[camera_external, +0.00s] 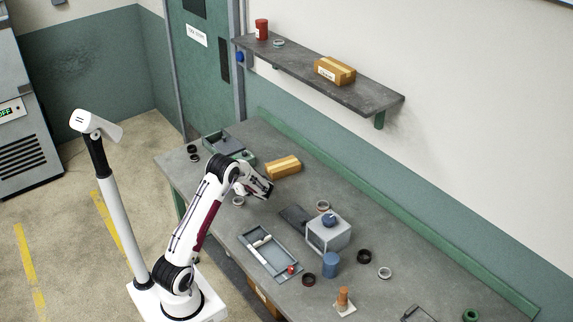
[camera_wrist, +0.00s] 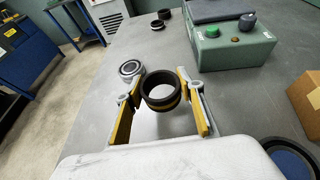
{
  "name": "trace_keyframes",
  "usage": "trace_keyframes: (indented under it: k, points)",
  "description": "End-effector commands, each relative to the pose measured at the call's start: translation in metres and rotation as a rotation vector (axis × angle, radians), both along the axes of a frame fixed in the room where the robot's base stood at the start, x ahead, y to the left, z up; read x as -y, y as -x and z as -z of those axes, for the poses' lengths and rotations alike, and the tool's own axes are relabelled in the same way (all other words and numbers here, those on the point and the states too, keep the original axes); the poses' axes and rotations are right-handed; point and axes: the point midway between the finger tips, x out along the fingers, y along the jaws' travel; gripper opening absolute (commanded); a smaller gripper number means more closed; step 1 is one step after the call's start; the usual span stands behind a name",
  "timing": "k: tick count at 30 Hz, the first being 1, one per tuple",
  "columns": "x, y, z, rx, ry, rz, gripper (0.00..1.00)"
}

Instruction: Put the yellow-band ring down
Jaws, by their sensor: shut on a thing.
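The yellow-band ring (camera_wrist: 161,104) is a dark ring with a yellow stripe around its side. In the wrist view it sits between the yellow-padded fingers of my gripper (camera_wrist: 161,84), which is shut on it. Its opening faces up toward the camera. I cannot tell from this view whether its underside touches the bench. In the external view my gripper (camera_external: 262,188) is over the left half of the grey bench (camera_external: 205,181); the held ring cannot be made out there.
A silver ring (camera_wrist: 131,68) lies just beyond the left finger. Two dark rings (camera_wrist: 157,24) lie farther back. A green control box (camera_wrist: 235,45) stands behind right, a cardboard box (camera_wrist: 306,97) at right. The grinder (camera_external: 328,232) and a tray (camera_external: 270,251) are farther along the bench.

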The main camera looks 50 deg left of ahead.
Motion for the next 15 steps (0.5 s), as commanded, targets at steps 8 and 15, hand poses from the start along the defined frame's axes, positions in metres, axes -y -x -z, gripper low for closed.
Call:
trace_keyframes:
  k: [8, 15]
  points:
    - [0.0, 0.0, 0.005, -0.001, 0.0, -0.001, 0.12]
    - [0.0, 0.0, 0.028, -0.001, 0.0, -0.001, 0.12]
